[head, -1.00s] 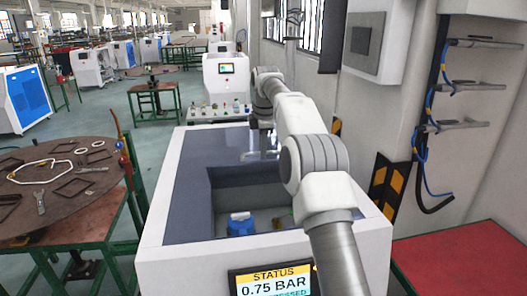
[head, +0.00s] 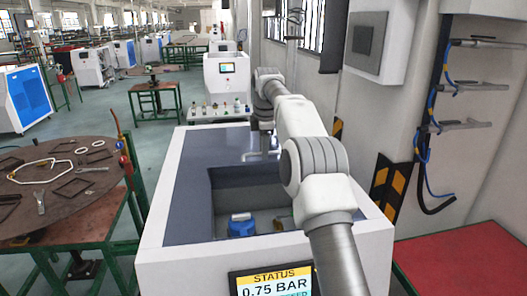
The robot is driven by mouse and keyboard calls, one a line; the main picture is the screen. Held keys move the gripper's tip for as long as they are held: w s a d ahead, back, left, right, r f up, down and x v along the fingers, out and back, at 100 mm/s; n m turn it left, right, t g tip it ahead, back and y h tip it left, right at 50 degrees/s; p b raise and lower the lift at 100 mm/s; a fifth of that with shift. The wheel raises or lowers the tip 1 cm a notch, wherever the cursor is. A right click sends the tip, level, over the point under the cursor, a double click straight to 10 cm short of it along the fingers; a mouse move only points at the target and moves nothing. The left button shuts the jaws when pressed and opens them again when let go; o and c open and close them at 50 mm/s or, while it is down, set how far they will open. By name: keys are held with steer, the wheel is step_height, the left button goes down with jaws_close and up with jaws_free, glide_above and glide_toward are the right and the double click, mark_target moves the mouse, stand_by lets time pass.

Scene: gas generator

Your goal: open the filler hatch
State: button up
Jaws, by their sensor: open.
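The gas generator (head: 182,180) is a white cabinet with a dark blue-grey top and a deep recess in it. A blue fitting with a pale top piece (head: 241,226) sits low in the recess and looks shut. I cannot tell for sure whether it is the filler hatch. My gripper (head: 260,155) hangs above the dark top, behind the recess and well apart from the blue fitting. It is open and empty; its fingers are small and partly unclear. My arm hides the right part of the recess.
A status screen (head: 270,284) on the generator's front reads 0.75 BAR. A round table with tools (head: 60,190) stands at left. The wall with a grey box (head: 366,40) and a red table (head: 465,262) are close on the right.

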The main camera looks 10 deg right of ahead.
steer(key=shift+r, duration=1.6)
steer(key=shift+s+r, duration=0.1)
steer(key=shift+r, duration=0.3)
steer(key=s+d+r+b, duration=0.1)
steer(key=s+d+r, duration=0.5)
steer(key=d, duration=0.4)
steer(key=shift+r, duration=0.5)
